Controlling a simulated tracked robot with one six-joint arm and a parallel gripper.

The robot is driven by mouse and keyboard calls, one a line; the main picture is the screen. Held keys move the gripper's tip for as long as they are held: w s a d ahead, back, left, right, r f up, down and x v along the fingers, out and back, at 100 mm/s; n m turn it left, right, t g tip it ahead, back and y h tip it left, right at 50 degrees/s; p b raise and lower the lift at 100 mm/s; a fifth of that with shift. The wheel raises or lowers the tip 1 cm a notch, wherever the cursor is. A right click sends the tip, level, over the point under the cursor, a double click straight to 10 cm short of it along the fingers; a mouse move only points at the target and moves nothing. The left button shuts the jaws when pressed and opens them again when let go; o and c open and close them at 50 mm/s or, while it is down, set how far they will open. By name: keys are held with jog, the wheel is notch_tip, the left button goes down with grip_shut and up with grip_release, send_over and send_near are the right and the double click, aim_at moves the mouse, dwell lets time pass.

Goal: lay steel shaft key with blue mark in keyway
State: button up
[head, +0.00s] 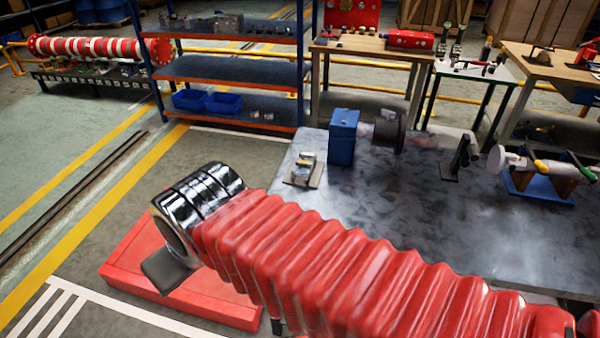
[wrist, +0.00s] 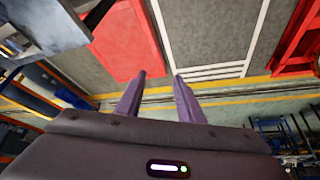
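My gripper shows in the wrist view (wrist: 159,76) with its two fingers apart and nothing between them, over the floor. In the head view my red-sleeved arm reaches left past the table's edge, and the fingers cannot be made out. On the steel table a small holder (head: 303,172) bears small metal and yellowish pieces with a bluish patch; which of these is the steel shaft key is too small to tell. A blue block (head: 342,137) stands right of it, with a dark round part (head: 388,132) behind. I cannot make out the keyway.
A silver cylinder (head: 538,162) lies on a blue base at the table's right. A dark stand (head: 459,158) is left of it. A red platform (head: 140,270) lies on the floor beneath my arm. A shelf rack (head: 230,70) stands behind. The table (head: 400,215) is bare in its middle.

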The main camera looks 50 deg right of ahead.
jog(key=shift+w, duration=0.1)
jog(key=w+d+r+m+g, duration=0.1)
jog(key=w+d+m, duration=0.45)
jog(key=d, duration=0.25)
jog(key=w+d+r+m, duration=0.2)
jog(key=w+d+m, duration=0.2)
jog(key=d+m, duration=0.25)
jog(key=w+d+r+m+g, duration=0.1)
jog(key=w+d+m, duration=0.35)
jog(key=d, duration=0.45)
jog(key=s+d+f+m, duration=0.1)
jog(key=d+f+m, duration=0.1)
jog(key=d+m, duration=0.3)
jog(key=s+d+f+m+y, duration=0.1)
jog(key=d+m, duration=0.4)
jog(key=d, duration=0.8)
jog(key=s+d+f+m, duration=0.2)
jog(key=d+f+m, duration=0.3)
jog(key=d, duration=0.5)
jog(key=shift+s+f+t+y, duration=0.15)
jog(key=shift+s+t+y, duration=0.15)
jog(key=shift+y, duration=0.1)
jog(key=shift+d, duration=0.1)
